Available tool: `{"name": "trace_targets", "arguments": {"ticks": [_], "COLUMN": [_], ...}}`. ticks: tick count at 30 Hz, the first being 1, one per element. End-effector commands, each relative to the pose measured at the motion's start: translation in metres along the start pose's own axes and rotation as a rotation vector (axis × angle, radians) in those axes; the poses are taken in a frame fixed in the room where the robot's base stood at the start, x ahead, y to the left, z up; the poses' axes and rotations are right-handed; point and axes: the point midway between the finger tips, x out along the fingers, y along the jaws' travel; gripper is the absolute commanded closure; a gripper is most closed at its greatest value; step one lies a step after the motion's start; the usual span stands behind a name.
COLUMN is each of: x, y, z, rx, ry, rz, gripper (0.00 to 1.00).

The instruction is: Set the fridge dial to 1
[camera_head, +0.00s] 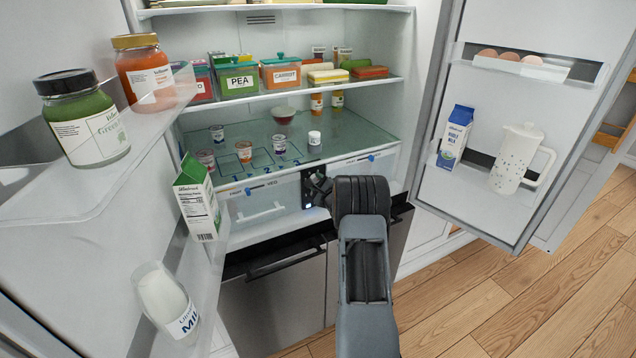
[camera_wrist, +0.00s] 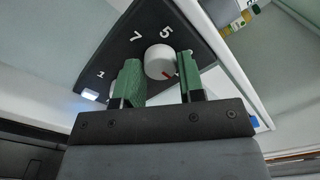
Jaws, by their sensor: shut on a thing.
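The numbers 1, 7 and 5 show on the panel; other markings are hidden by the fingers. My gripper (camera_wrist: 158,78) has its green fingers on either side of the knob and is shut on it. In the head view, the panel (camera_head: 309,187) is inside the fridge, and my wrist hides the dial.
The fridge's right door (camera_head: 440,205) stands open, with a milk carton (camera_head: 455,137) and a white pitcher (camera_head: 518,158). Left door shelves hold jars (camera_head: 85,120), a green carton (camera_head: 197,200) and a milk bottle (camera_head: 165,300). Several small cups stand on the glass shelf (camera_head: 345,130) above.

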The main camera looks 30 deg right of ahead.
Motion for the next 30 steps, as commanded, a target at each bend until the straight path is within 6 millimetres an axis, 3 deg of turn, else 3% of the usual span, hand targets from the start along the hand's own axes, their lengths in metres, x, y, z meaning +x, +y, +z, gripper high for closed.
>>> {"name": "trace_targets", "arguments": {"ticks": [12, 13, 20, 30], "x": [0.0, 0.0, 0.0, -0.0047], "y": [0.0003, 0.0003, 0.0002, -0.0002], "z": [-0.0002, -0.0002, -0.0001, -0.0004], "rx": [0.007, 0.007, 0.006, 0.005], "ry": [0.0, 0.0, 0.0, 0.0], "rz": [0.0, 0.0, 0.0, 0.0], "gripper": [0.88, 0.62, 0.4, 0.39]}}
